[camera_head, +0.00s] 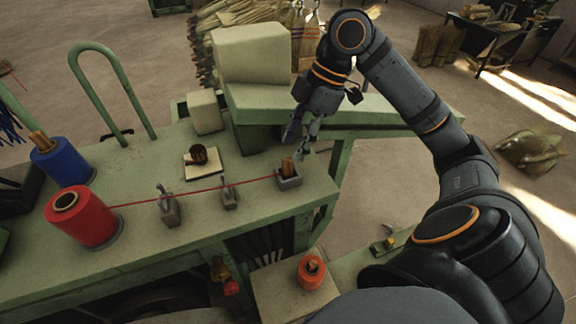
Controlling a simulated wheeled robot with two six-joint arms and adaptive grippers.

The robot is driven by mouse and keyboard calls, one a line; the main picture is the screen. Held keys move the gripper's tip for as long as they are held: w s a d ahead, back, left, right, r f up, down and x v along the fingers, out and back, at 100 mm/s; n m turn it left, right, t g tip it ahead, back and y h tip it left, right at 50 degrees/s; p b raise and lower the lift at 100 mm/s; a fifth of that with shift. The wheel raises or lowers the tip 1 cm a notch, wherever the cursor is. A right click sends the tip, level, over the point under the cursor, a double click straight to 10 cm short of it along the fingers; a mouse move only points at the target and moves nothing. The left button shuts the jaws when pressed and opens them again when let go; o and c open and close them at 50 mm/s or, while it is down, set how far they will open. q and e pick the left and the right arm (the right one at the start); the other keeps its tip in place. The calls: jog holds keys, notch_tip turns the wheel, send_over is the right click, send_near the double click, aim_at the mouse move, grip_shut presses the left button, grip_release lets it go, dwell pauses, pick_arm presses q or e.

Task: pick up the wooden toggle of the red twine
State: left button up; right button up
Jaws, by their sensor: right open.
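The wooden toggle (287,166) stands upright in a small grey holder (289,182) near the right end of the green bench. The red twine (245,183) runs from the large red spool (80,217) past two grey guides (169,209) to the toggle. My right gripper (298,143) is open and empty, its fingers pointing down, just above and behind the toggle in the picture, apart from it. My left gripper is out of view.
A blue spool (62,163) stands at the bench's left. A dark pot (199,155) sits on a pale square behind the guides. Pale blocks (253,53) stand behind, near bundled bristles (250,13). An orange spool (311,272) sits on a lower ledge. A green hoop (135,101) rises at left.

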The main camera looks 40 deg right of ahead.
aim_at(288, 159)
jog(key=shift+s+a+f+p, duration=0.15)
jog(key=shift+a+f+p, duration=0.4)
jog(key=shift+f, duration=0.2)
jog(key=p+x, duration=0.1)
jog(key=x, duration=0.2)
jog(key=shift+s, duration=0.15)
jog(key=shift+f, duration=0.1)
jog(key=shift+w, duration=0.2)
jog(key=shift+c, duration=0.8)
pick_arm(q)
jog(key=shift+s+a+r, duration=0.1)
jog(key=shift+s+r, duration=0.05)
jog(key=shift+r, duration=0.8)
pick_arm(e)
grip_shut()
